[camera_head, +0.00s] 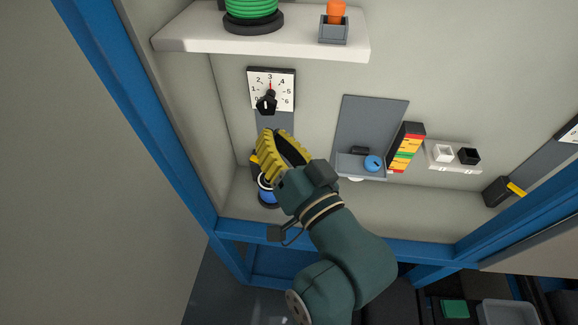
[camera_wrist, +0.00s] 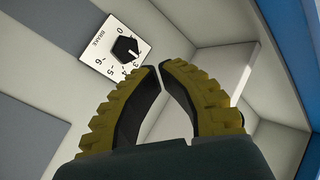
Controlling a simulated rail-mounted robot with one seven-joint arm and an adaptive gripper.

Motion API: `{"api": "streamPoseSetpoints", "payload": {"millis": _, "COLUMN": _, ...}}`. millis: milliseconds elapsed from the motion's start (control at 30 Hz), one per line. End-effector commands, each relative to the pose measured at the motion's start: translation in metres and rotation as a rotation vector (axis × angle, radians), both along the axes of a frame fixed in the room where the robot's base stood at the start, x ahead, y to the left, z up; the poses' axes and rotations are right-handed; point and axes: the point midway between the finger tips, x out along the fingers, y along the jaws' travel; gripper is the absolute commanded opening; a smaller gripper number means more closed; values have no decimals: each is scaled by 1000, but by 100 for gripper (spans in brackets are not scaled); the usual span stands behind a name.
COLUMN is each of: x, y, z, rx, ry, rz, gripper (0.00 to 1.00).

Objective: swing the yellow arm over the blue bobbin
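The blue bobbin (camera_head: 268,196) stands at the lower left of the cabinet in the head view, partly hidden behind my gripper. A small yellow piece (camera_head: 254,160) with dark parts shows just left of my fingers; it may be the yellow arm, but most of it is hidden. My gripper (camera_head: 268,138) is above the bobbin with its yellow ribbed fingers pointing up toward the dial. The wrist view shows neither bobbin nor yellow arm.
A brake dial (camera_head: 271,90) is on the back wall above my gripper; it also shows in the wrist view (camera_wrist: 118,48). A shelf (camera_head: 300,42) overhangs above. To the right are a grey tray (camera_head: 350,168), a coloured stack (camera_head: 405,148) and a switch block (camera_head: 455,155). Blue frame posts border the left.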

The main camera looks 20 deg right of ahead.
Motion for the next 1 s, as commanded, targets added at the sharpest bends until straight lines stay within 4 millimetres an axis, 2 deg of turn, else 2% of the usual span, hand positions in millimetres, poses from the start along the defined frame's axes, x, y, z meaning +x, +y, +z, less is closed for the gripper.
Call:
{"api": "streamPoseSetpoints", "payload": {"millis": 33, "x": 9, "y": -26, "z": -66, "rx": 174, "ry": 75, "rz": 19, "gripper": 0}}
{"api": "streamPoseSetpoints", "payload": {"millis": 100, "x": 14, "y": -53, "z": -125, "rx": 443, "ry": 147, "rz": 54, "gripper": 0}}
{"api": "streamPoseSetpoints", "payload": {"millis": 200, "x": 11, "y": -81, "z": -183, "rx": 766, "ry": 196, "rz": 79, "gripper": 0}}
{"api": "streamPoseSetpoints", "payload": {"millis": 267, "x": 7, "y": -92, "z": -200, "rx": 889, "ry": 203, "rz": 87, "gripper": 0}}
{"api": "streamPoseSetpoints", "payload": {"millis": 367, "x": 5, "y": -97, "z": -208, "rx": 976, "ry": 206, "rz": 95, "gripper": 0}}
{"api": "streamPoseSetpoints", "payload": {"millis": 667, "x": 8, "y": -95, "z": -207, "rx": 975, "ry": 208, "rz": 99, "gripper": 0}}
{"api": "streamPoseSetpoints", "payload": {"millis": 767, "x": 18, "y": -93, "z": -208, "rx": 972, "ry": 209, "rz": 102, "gripper": 0}}
{"api": "streamPoseSetpoints", "payload": {"millis": 1000, "x": 65, "y": -85, "z": -209, "rx": 971, "ry": 209, "rz": 103, "gripper": 0}}
